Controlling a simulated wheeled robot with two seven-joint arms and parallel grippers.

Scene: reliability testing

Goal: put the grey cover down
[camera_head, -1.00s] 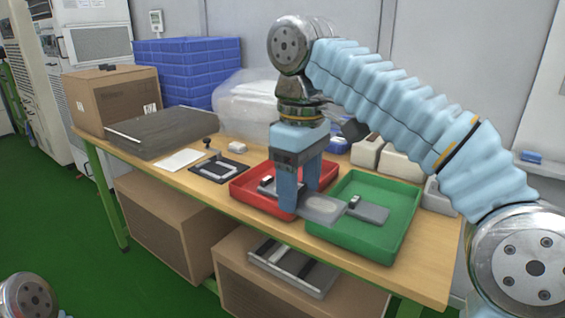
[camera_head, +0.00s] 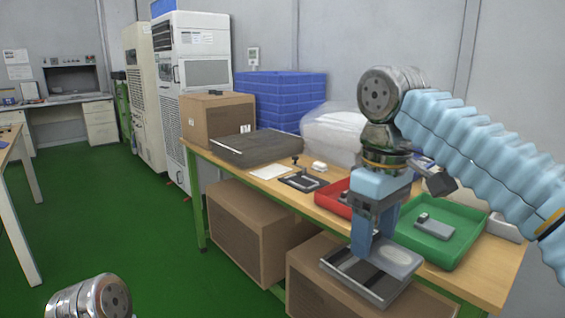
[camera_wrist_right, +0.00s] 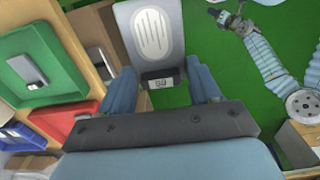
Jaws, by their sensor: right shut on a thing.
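The grey cover (camera_head: 400,257), a flat plate with a pale oval patch, is in my right gripper (camera_head: 372,246). It is held roughly level in front of the table's near edge, above or beside a grey metal tray (camera_head: 345,272); the exact gap is unclear. In the right wrist view the cover (camera_wrist_right: 150,32) extends beyond the two blue fingers, its near end with a small label between them. My left gripper (camera_wrist_right: 226,16) appears small at the top right of that view, its jaws too small to judge.
The wooden table (camera_head: 487,277) carries a green tray (camera_head: 461,216) with a grey part inside, a red tray (camera_head: 331,197), a black fixture (camera_head: 304,182) and a dark grey case (camera_head: 257,148). Cardboard boxes (camera_head: 248,232) stand below. Green floor (camera_head: 150,230) is clear at left.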

